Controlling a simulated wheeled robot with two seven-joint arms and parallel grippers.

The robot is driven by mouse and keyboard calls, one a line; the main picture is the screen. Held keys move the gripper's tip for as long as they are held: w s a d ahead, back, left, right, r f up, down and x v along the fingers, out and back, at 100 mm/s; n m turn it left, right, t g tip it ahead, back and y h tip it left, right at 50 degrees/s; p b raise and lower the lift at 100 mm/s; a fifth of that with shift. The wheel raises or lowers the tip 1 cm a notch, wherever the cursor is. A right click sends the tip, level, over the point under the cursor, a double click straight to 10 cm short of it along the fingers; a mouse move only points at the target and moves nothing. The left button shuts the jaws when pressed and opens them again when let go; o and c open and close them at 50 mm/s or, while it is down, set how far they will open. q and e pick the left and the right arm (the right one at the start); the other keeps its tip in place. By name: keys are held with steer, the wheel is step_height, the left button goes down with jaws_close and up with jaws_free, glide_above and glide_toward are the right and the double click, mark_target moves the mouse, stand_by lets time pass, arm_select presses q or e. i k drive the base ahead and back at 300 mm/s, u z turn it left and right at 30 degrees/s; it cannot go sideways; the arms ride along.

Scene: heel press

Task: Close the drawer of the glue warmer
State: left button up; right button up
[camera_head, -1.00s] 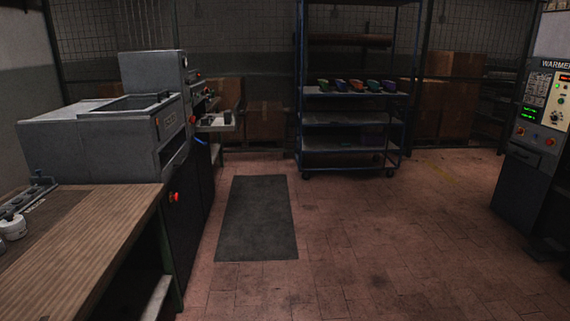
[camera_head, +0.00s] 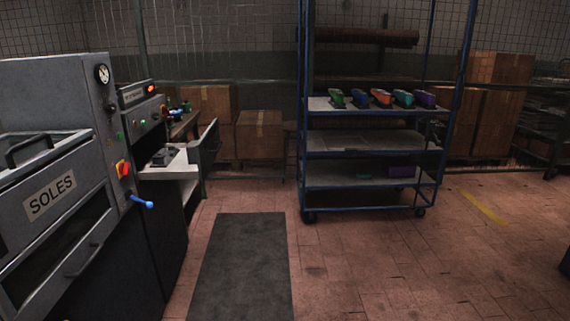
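Neither of my grippers is in view. No machine in view now carries a readable glue warmer label. At the left stands a large grey machine (camera_head: 50,88) with a round gauge, a red knob and a blue-tipped lever. Its front has a panel labelled SOLES (camera_head: 50,197), with a dark opening and a bar handle below it. Beyond it is a smaller control unit (camera_head: 140,118) with an orange display. A white shelf (camera_head: 178,168) sits below that unit, with a grey upright panel (camera_head: 207,148) at its right end. I cannot tell whether that panel is a drawer front.
A blue wheeled rack (camera_head: 375,153) with several coloured shoe-like items stands at the back centre. Cardboard boxes (camera_head: 260,135) line the back wall. A dark mat (camera_head: 240,268) lies on the floor. The tiled floor right of it is clear. A dark object touches the right edge.

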mark_target(194, 159)
steer(key=u, duration=0.2)
steer(key=i, duration=1.65)
steer(key=u, duration=0.45)
steer(key=i, duration=0.8)
steer(key=u, duration=0.7)
